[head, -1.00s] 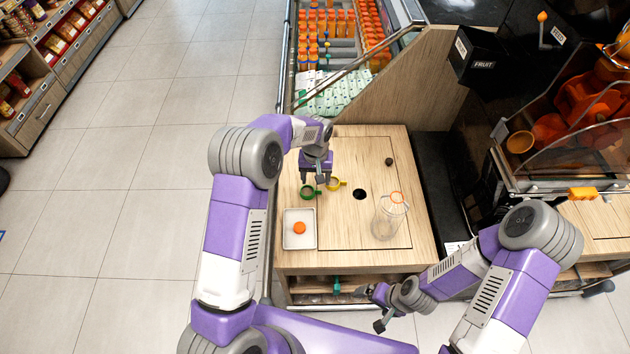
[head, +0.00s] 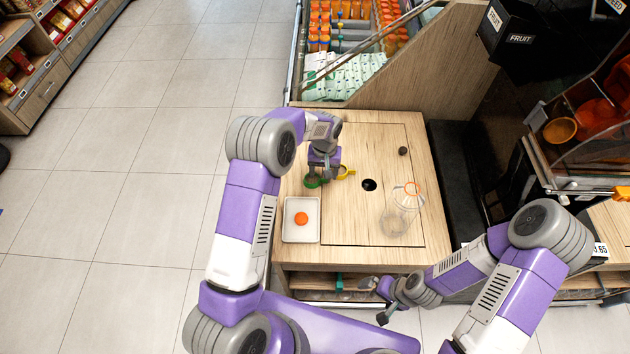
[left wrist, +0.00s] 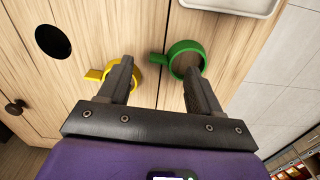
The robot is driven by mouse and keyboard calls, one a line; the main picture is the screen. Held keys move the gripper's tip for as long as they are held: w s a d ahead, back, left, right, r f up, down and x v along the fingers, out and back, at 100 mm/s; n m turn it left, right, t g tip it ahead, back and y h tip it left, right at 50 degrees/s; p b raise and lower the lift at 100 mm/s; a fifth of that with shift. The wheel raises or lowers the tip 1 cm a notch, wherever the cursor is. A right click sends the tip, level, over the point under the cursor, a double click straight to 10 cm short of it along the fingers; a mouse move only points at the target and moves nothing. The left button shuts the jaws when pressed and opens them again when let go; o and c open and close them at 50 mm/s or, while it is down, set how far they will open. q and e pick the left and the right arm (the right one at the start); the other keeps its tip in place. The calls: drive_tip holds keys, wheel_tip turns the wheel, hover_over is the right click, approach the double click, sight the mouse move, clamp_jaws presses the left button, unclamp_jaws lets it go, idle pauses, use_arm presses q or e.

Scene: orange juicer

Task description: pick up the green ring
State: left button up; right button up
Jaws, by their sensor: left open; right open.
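The green ring (head: 314,182) lies on the wooden counter in the head view, with a small tab on one side. In the left wrist view the green ring (left wrist: 187,58) is just beyond the tip of the right-hand finger, its tab pointing left between the fingers. My left gripper (head: 323,178) is open above the counter, and its fingers (left wrist: 160,75) hold nothing. A yellow ring (left wrist: 122,75) with a tab is partly hidden behind the other finger; it also shows in the head view (head: 345,171). My right gripper (head: 380,301) is open and empty by the counter's front edge.
A white tray (head: 288,238) with an orange cap (head: 301,218) sits at the counter's front left. A clear jug (head: 397,218) stands to the right. A round hole (head: 369,185) and a dark knob (head: 403,151) are in the counter top.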

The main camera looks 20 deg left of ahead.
use_arm(q)
wheel_tip(320, 180, down, 3)
drive_tip(key=shift+w+a+f+b, duration=0.1)
drive_tip(key=shift+a+f+b, duration=0.05)
drive_tip(key=shift+b, duration=0.15)
drive_tip(key=c, duration=1.1)
